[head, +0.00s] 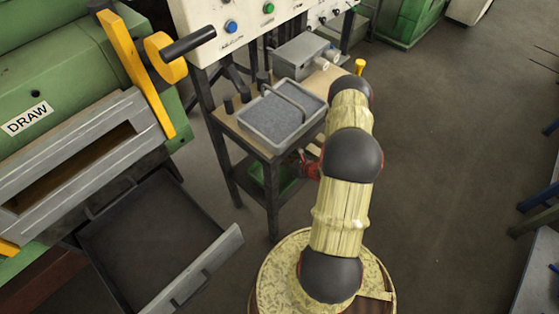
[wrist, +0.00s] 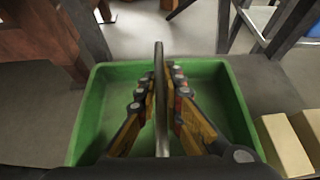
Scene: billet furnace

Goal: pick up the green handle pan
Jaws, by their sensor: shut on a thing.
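The green pan (wrist: 92,115) fills the middle of the wrist view, and its inside looks empty. A thin grey handle (wrist: 159,58) arches over it. My gripper (wrist: 160,85) is shut on this handle, with one finger on each side. In the head view the green pan (head: 288,182) shows partly, low under the small table. The table and my arm hide the rest of it. My gripper's reddish part (head: 309,167) shows at the table's right side. Whether the pan rests on the lower shelf or hangs just clear of it I cannot tell.
A grey pan (head: 248,122) with its own handle stands on the table top, beside a grey box (head: 300,55). Table legs (head: 272,205) stand close to the green pan. Tan blocks (wrist: 284,145) lie to its right. An open drawer (head: 150,240) is at left.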

